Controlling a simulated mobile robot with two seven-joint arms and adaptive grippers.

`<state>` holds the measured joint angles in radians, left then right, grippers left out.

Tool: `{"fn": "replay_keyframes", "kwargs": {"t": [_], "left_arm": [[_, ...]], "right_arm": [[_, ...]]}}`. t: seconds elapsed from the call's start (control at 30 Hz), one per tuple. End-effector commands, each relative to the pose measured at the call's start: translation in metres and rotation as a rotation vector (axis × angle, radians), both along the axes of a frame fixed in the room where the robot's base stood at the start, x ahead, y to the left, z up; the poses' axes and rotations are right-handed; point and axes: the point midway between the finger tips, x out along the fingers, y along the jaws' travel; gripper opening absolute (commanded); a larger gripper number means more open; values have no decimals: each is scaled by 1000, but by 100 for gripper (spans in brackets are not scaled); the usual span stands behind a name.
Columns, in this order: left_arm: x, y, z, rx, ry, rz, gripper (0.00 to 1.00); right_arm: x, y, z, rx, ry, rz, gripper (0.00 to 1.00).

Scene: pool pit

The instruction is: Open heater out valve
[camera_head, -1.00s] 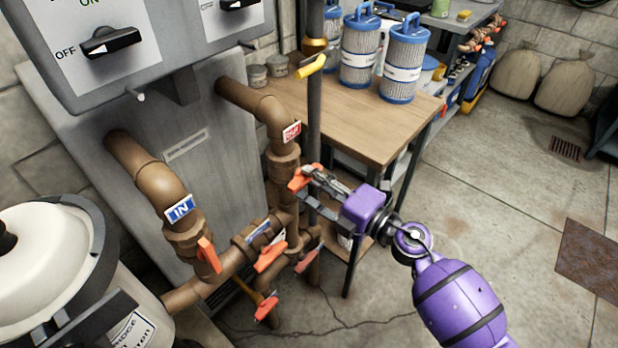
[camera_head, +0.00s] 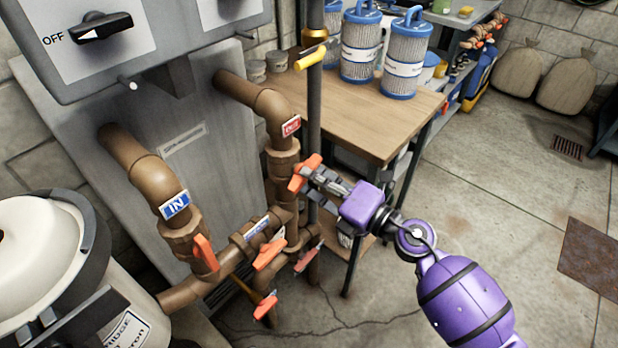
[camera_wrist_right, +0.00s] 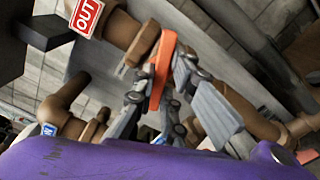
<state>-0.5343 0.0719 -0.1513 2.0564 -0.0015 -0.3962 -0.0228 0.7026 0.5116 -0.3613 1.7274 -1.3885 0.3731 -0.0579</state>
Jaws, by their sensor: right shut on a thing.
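The heater out valve's orange handle (camera_head: 305,173) sits on the brown vertical pipe below the red OUT tag (camera_head: 291,127). My right gripper (camera_head: 312,177), on a purple arm, is shut on this handle from the right. In the right wrist view the orange handle (camera_wrist_right: 161,70) stands between the grey fingers of my right gripper (camera_wrist_right: 160,92), beside the brown pipe and the OUT tag (camera_wrist_right: 87,17). The fingers partly cover the handle. My left gripper is not in view.
Other orange handles sit on the IN pipe (camera_head: 205,252), the cross pipe (camera_head: 269,254) and lower pipes (camera_head: 265,306). A dark vertical pipe with a yellow handle (camera_head: 311,59) stands just behind. A wooden table (camera_head: 350,115) holds blue filters (camera_head: 403,65).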

Motion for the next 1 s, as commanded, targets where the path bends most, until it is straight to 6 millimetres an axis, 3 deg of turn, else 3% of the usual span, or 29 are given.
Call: {"fn": "replay_keyframes", "kwargs": {"t": [0.03, 0.2, 0.5, 0.77, 0.8, 0.93, 1.0], "left_arm": [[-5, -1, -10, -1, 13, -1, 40], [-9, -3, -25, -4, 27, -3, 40], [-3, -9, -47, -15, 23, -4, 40], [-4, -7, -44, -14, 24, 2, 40], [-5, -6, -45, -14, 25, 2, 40], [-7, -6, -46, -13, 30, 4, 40], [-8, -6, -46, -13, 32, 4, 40]], "right_arm": [[-1, 0, -5, -64, -87, 1, 0], [0, 0, -5, -298, -410, 1, 0], [0, 0, -3, -678, -935, 1, 0], [0, 0, 0, -723, -996, 0, 0], [0, 0, 0, -722, -996, 0, 14], [0, 0, 0, -721, -994, 0, 31], [0, 0, 0, -720, -992, 0, 34]]}}
